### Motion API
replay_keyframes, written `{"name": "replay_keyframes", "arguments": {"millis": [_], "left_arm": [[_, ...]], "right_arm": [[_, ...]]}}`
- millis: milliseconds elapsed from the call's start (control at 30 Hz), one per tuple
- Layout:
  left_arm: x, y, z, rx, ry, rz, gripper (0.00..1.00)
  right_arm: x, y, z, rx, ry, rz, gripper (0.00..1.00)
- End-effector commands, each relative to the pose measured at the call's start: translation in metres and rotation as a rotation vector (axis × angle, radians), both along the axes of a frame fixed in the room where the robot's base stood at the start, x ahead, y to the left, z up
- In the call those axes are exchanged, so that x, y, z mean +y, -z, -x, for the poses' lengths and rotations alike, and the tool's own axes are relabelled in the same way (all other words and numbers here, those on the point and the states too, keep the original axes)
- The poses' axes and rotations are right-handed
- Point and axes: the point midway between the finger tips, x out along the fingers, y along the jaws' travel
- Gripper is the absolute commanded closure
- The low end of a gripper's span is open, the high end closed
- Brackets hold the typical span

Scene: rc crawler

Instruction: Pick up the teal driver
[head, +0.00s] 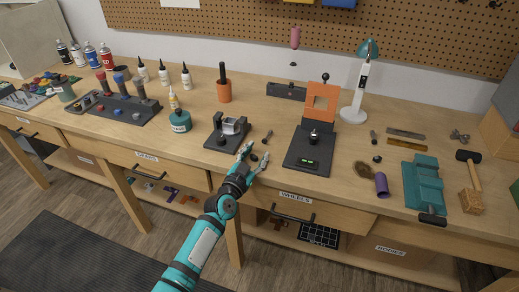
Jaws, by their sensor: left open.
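My left gripper (255,155) is open and empty, its two fingers spread near the workbench's front edge. It is just right of and in front of a dark stand with a grey block (232,127). A small slim dark tool (268,136) lies just beyond the fingertips. Another small upright tool (373,137) is farther right. Both are too small to tell whether either is the teal driver. I cannot clearly make out a teal driver. My right gripper is not in view.
The wooden workbench (345,155) holds a black scale-like base with an orange frame (321,102), a teal pot (180,121), an orange cup (224,91), a white lamp (353,113), a teal vise (424,185) and a mallet (470,182). Drawers run along the front.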

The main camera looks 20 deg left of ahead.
Motion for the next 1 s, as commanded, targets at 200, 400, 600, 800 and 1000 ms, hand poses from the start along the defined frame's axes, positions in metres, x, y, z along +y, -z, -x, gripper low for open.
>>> {"name": "replay_keyframes", "arguments": {"millis": [200,400,600,800,1000], "left_arm": [[0.000,0.000,0.000,0.000,0.000,0.000,0.64],[0.000,0.000,0.000,0.000,0.000,0.000,0.90],[0.000,0.000,0.000,-0.001,0.000,0.000,1.00],[0.000,-0.002,0.000,-0.002,0.001,0.001,1.00],[0.000,-0.018,0.000,-0.003,-0.001,0.002,1.00]], "right_arm": [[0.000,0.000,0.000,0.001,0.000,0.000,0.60],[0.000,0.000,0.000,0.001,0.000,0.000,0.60],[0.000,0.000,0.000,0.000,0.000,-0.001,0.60],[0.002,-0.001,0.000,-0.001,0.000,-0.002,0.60],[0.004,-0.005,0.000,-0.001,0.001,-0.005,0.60]]}}
